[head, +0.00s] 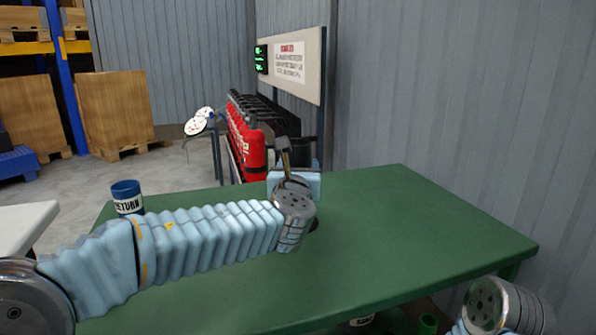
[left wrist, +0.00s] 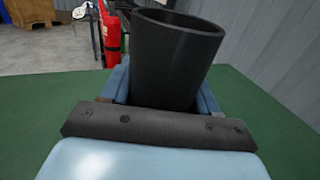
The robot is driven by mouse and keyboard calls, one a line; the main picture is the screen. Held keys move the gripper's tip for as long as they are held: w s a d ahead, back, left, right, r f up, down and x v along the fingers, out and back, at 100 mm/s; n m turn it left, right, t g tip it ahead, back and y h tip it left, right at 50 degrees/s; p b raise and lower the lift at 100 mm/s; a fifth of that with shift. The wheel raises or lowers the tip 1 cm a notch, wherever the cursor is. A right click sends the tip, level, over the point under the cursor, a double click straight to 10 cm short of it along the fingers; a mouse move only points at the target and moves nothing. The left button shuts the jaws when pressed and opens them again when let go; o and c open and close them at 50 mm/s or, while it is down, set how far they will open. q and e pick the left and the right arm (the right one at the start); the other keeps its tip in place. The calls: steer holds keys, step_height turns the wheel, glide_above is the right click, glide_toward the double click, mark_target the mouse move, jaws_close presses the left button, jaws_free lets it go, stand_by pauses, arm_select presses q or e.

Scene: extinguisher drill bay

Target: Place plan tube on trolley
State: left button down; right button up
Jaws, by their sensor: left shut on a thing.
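A black open-topped tube (left wrist: 172,60), which looks like the plan tube, stands nearly upright between the blue fingers of my left gripper (left wrist: 164,92) in the left wrist view. The gripper is shut on it. In the head view my left gripper (head: 293,184) is over the far part of the green table (head: 400,240), and my wrist hides most of the tube. I cannot tell whether the tube touches the table. A white-topped surface (head: 22,222) at the left edge may be the trolley; only its corner shows. My right arm shows at the bottom right, its gripper out of frame.
A blue cup-like holder marked RETURN (head: 127,197) stands at the table's far left corner. Red extinguishers (head: 247,140) stand in a row beyond the table, below a notice board (head: 290,62). The table's right side is clear. A grey wall (head: 450,110) runs along the right.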

arm_select(q)
steer(key=shift+f, duration=0.1)
steer(key=shift+c, duration=1.4)
jaws_free()
steer(key=s+a+b, duration=0.1)
steer(key=s, duration=1.1)
